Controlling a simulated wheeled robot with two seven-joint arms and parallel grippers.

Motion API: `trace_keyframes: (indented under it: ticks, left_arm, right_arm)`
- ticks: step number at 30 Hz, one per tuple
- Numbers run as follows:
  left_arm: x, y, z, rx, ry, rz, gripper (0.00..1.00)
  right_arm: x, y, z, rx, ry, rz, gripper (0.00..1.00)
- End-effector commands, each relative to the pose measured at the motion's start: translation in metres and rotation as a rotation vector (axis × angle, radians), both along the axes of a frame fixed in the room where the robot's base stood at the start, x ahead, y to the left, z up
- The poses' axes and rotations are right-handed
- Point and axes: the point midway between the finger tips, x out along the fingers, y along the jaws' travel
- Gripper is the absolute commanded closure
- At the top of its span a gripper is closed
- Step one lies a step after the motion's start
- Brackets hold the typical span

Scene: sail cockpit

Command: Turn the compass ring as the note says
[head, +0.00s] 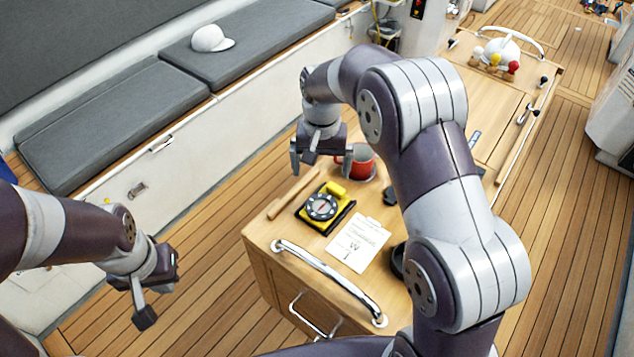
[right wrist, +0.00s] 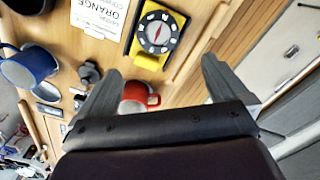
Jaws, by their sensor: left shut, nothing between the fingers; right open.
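The yellow and black compass (head: 325,207) lies on the wooden cockpit table, its round dial and red needle facing up. It also shows in the right wrist view (right wrist: 157,34), at the top between the fingers. My right gripper (head: 316,158) is open and empty, above the table behind the compass. My left gripper (head: 143,300) is shut and empty, left of the table over the deck.
A red mug (head: 362,161) stands behind the compass, near my right gripper. A wooden stick (head: 293,194) lies along the table's left edge. A metal rail (head: 330,275) runs along the front edge. A blue mug (right wrist: 32,66) shows in the right wrist view.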

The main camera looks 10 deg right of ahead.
Motion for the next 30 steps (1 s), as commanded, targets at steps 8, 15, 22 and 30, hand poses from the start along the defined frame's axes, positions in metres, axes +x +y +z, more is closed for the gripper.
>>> trace_keyframes:
  ticks: [8, 15, 22, 30]
  left_arm:
    - [0.000, 0.000, 0.018, 0.000, -0.001, 0.000, 1.00]
    - [0.001, 0.000, 0.028, 0.000, -0.001, 0.000, 1.00]
    - [0.000, 0.000, 0.029, 0.000, -0.001, 0.000, 1.00]
    - [0.000, 0.000, 0.028, 0.000, -0.001, 0.000, 1.00]
  right_arm:
    - [-0.002, 0.000, -0.064, -0.001, 0.004, 0.002, 0.00]
    - [-0.001, 0.000, -0.108, 0.000, 0.000, 0.003, 0.00]
    - [-0.001, 0.000, -0.117, 0.000, -0.003, 0.003, 0.00]
    - [-0.001, 0.000, -0.117, 0.001, -0.003, 0.003, 0.49]
